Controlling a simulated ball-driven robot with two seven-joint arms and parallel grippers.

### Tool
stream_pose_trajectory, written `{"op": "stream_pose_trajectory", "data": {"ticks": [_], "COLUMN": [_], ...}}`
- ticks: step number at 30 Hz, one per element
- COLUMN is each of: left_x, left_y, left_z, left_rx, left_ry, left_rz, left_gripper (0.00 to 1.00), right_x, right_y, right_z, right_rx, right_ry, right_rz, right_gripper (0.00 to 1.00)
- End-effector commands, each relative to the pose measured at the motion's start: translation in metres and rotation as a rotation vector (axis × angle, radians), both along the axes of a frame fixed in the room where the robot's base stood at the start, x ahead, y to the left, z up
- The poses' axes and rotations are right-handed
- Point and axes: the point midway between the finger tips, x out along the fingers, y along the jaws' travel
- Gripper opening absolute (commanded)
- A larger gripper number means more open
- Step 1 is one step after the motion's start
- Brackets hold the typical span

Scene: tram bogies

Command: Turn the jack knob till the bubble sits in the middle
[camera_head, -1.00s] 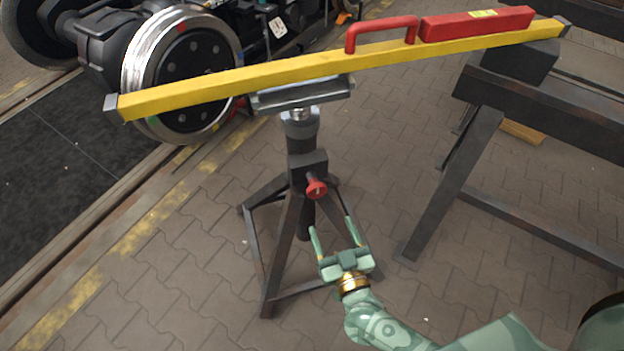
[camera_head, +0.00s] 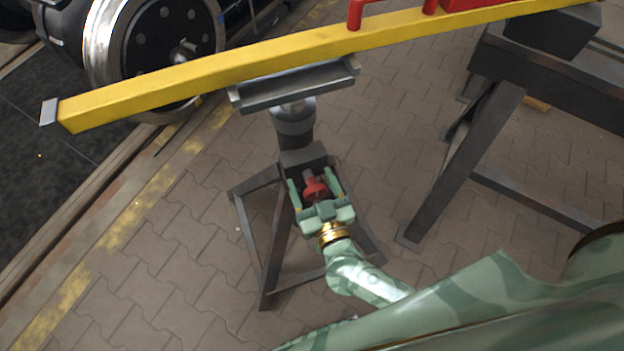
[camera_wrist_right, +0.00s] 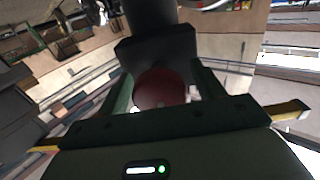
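The red jack knob (camera_head: 314,188) is on the front of the dark jack stand (camera_head: 294,118). My right gripper (camera_head: 314,184) is open, with one finger on each side of the knob. In the right wrist view the knob (camera_wrist_right: 160,90) also sits between the two fingers (camera_wrist_right: 160,88), with gaps beside it. The yellow level (camera_head: 210,72) rests on the jack's top plate (camera_head: 292,84) and tilts up to the right in the picture. The bubble cannot be seen. My left gripper is out of view.
A dark trestle (camera_head: 470,150) with a block (camera_head: 552,30) under the level's right end stands at the right. A steel wheel (camera_head: 165,45) stands behind the level's left end. The paved floor (camera_head: 180,260) left of the jack is clear.

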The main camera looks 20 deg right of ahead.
Motion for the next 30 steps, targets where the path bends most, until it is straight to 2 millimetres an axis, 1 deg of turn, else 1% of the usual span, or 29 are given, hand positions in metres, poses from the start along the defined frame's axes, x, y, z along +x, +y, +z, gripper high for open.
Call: {"op": "stream_pose_trajectory", "data": {"ticks": [1, 4, 5, 12, 17, 23, 30], "left_x": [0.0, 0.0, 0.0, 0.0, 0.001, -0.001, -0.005], "left_y": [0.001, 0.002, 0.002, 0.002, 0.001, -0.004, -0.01], "left_z": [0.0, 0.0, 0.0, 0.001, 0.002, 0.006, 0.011], "left_rx": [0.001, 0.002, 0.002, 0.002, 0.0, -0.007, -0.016], "left_ry": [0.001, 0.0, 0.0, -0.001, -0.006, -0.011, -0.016], "left_rz": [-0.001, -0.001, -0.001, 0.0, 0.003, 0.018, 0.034], "left_gripper": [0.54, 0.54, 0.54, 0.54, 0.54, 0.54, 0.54], "right_x": [0.0, 0.0, 0.0, 0.0, 0.0, 0.0, -0.001], "right_y": [0.0, 0.0, 0.0, 0.0, 0.0, 0.0, 0.0], "right_z": [0.0, 0.0, 0.0, 0.0, 0.001, 0.001, 0.001], "right_rx": [0.0, 0.0, 0.0, 0.011, 0.061, 0.191, 0.41], "right_ry": [0.0, 0.0, 0.0, 0.0, -0.002, -0.006, -0.013], "right_rz": [0.0, 0.0, 0.0, 0.0, 0.0, 0.0, 0.0], "right_gripper": [0.54, 0.26, 0.24, 0.24, 0.24, 0.24, 0.24]}}
